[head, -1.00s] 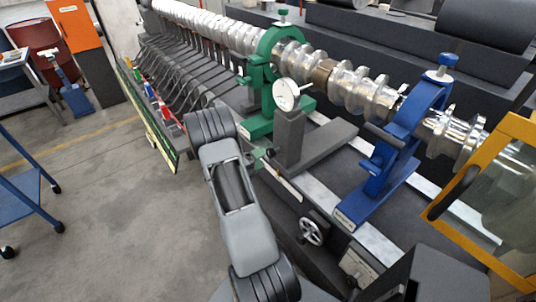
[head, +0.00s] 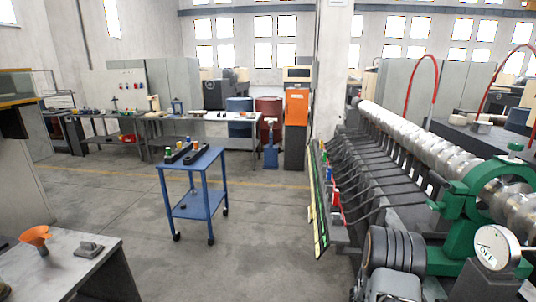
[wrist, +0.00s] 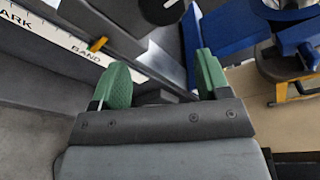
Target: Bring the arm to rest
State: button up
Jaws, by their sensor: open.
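My gripper (wrist: 163,82) shows in the wrist view as two green-padded fingers spread apart, with no object held between them. It points toward the machine's side, with a white lettered strip (wrist: 60,38) to the upper left and blue metal parts (wrist: 228,32) to the upper right. In the head view only part of my arm (head: 395,265) shows at the lower right, beside the machine. My gripper cannot be made out there.
The long machine with a silver crankshaft (head: 430,142), green clamp (head: 462,212) and dial gauge (head: 496,247) fills the right. A blue cart (head: 200,190) stands mid-floor. A grey table (head: 65,265) with an orange funnel (head: 36,236) is lower left. Open floor lies between.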

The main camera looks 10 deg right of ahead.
jog(key=s+a+r+m+y, duration=0.1)
jog(key=a+r+m+y, duration=0.1)
jog(key=a+m+y, duration=0.45)
jog(key=s+a+r+m+y, duration=0.25)
jog(key=a+m, duration=0.55)
jog(key=m, duration=0.4)
jog(key=w+a+r+m+t+y, duration=0.1)
jog(key=a+r+m+t+y, duration=0.2)
jog(key=a+r+t, duration=0.3)
jog(key=w+a+r+m+t+y, duration=0.1)
jog(key=a+r+m+t+y, duration=0.2)
jog(key=a+r, duration=0.7)
jog(key=a+t, duration=0.2)
jog(key=a, duration=0.2)
jog(key=shift+w+a+t, duration=0.25)
jog(key=shift+w+t, duration=0.1)
jog(key=shift+t, duration=0.05)
jog(key=shift+m, duration=0.25)
